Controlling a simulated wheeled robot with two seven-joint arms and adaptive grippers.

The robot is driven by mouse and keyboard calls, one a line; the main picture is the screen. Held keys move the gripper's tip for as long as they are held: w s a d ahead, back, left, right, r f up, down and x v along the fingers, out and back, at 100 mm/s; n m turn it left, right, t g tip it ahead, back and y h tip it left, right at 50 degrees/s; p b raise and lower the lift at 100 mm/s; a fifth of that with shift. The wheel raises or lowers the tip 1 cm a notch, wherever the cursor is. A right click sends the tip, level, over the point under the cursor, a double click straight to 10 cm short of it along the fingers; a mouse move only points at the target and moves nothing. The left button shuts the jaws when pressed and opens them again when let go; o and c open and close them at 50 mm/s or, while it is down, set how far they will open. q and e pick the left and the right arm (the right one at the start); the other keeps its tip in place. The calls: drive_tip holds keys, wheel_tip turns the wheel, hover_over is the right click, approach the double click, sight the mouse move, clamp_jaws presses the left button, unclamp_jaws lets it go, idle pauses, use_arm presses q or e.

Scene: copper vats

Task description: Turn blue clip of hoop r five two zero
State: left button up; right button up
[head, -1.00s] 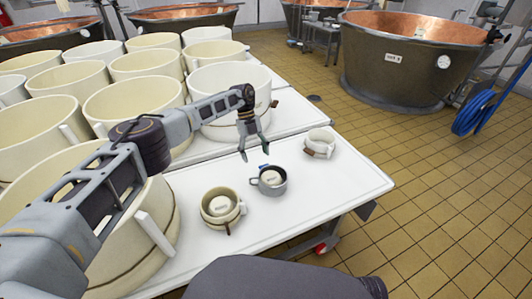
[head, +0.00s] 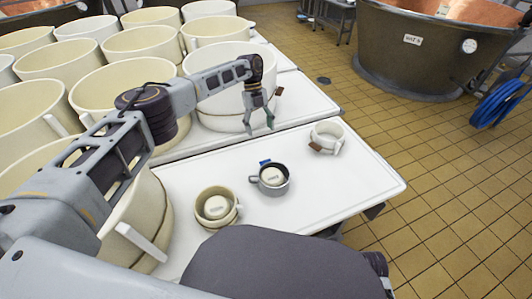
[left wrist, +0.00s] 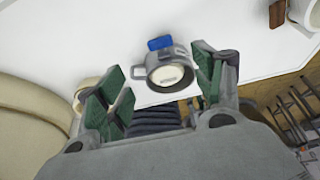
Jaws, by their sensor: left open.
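The grey hoop (head: 271,184) with the blue clip (head: 265,162) at its back edge stands on the white table. A pale disc lies inside it; its lettering is too small to read. In the left wrist view the grey hoop (left wrist: 169,73) and its blue clip (left wrist: 160,43) show between and beyond the fingertips. My left gripper (head: 259,124) is open and empty, above and behind the grey hoop, apart from it. In the left wrist view its green-padded fingers (left wrist: 163,82) are spread. My right gripper does not show.
A cream hoop (head: 216,207) stands left of the grey one and a white hoop (head: 326,138) behind right, both on the white table (head: 330,185). Large cream tubs (head: 120,85) crowd the left. A copper vat (head: 420,50) stands on the tiled floor beyond.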

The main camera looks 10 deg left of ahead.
sight(265, 161)
use_arm(q)
drive_tip(key=shift+w, duration=0.1)
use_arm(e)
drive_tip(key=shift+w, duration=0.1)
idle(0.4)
use_arm(q)
drive_tip(key=b+x, duration=0.1)
drive_tip(key=x, duration=1)
drive_tip(key=shift+f+b, duration=0.3)
drive_tip(key=shift+b, duration=0.05)
drive_tip(key=shift+x, duration=0.9)
drive_tip(key=shift+f, duration=0.1)
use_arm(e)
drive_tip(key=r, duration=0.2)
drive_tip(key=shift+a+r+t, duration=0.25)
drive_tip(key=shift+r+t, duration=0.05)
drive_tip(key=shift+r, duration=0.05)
